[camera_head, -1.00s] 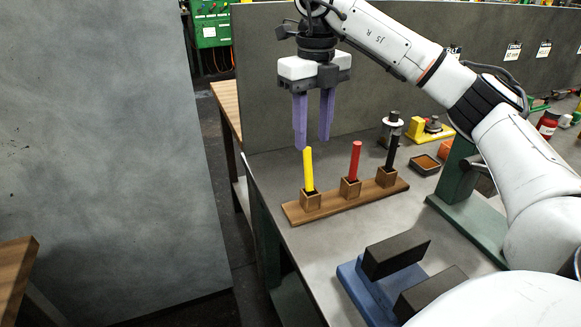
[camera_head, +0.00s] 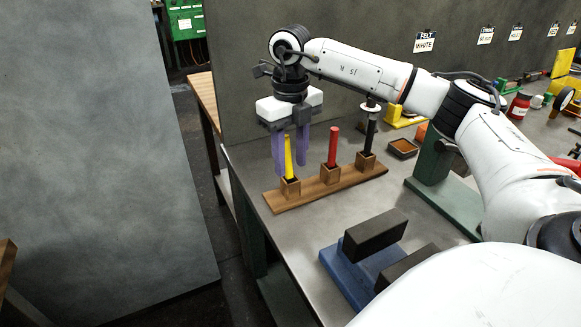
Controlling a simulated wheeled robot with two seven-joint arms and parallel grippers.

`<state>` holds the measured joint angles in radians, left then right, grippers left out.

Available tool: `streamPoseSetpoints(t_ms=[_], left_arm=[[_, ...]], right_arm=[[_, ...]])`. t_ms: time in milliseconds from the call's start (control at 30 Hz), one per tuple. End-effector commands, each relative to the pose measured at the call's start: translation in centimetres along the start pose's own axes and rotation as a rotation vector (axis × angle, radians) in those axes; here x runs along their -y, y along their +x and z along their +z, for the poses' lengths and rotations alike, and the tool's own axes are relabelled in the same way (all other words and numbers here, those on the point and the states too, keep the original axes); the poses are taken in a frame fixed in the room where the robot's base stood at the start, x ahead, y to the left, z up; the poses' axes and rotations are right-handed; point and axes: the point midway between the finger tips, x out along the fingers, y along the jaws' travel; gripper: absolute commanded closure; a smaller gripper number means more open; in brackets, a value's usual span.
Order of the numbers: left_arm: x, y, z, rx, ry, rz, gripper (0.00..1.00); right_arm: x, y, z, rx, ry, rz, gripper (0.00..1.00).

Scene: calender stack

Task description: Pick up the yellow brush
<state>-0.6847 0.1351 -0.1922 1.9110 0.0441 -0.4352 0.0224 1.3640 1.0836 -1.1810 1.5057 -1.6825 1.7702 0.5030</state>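The yellow brush (camera_head: 289,161) stands upright in the left socket of a wooden holder (camera_head: 350,180) on the grey table. My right gripper (camera_head: 291,165) points down around it, with one purple finger at its left and one at its right. The fingers look apart, with a gap beside the yellow handle. Whether they touch it I cannot tell. A red brush (camera_head: 332,147) and a black brush (camera_head: 370,136) stand in the other sockets. My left gripper is not in view.
A blue vise-like block with dark jaws (camera_head: 375,235) sits at the table front. A green stand (camera_head: 440,185) and a small tray (camera_head: 402,148) are to the right. A grey panel (camera_head: 350,70) rises behind the holder.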

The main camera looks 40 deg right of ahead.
Motion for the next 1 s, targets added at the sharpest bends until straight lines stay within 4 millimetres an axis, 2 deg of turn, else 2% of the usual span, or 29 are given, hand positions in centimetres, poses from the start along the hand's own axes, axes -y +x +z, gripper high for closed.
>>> streamPoseSetpoints(t_ms=[33, 200, 267, 533, 633, 1000], left_arm=[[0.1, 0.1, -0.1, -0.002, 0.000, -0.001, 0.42], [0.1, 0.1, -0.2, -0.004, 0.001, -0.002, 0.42], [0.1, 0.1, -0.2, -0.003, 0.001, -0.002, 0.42], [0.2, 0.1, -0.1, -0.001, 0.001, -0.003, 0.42], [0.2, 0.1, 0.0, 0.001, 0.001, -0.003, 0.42], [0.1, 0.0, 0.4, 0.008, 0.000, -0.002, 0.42]], right_arm=[[0.0, 0.0, 0.0, 0.000, 0.000, 0.000, 0.64], [0.0, 0.0, 0.0, 0.000, 0.000, 0.000, 0.92], [0.0, -0.1, 0.0, 0.001, 0.000, 0.000, 1.00], [0.0, -0.2, 0.0, 0.001, 0.000, 0.001, 1.00], [-0.1, -0.9, 0.1, 0.004, 0.000, 0.002, 1.00], [0.0, -8.0, 0.1, 0.004, 0.000, 0.002, 1.00]])
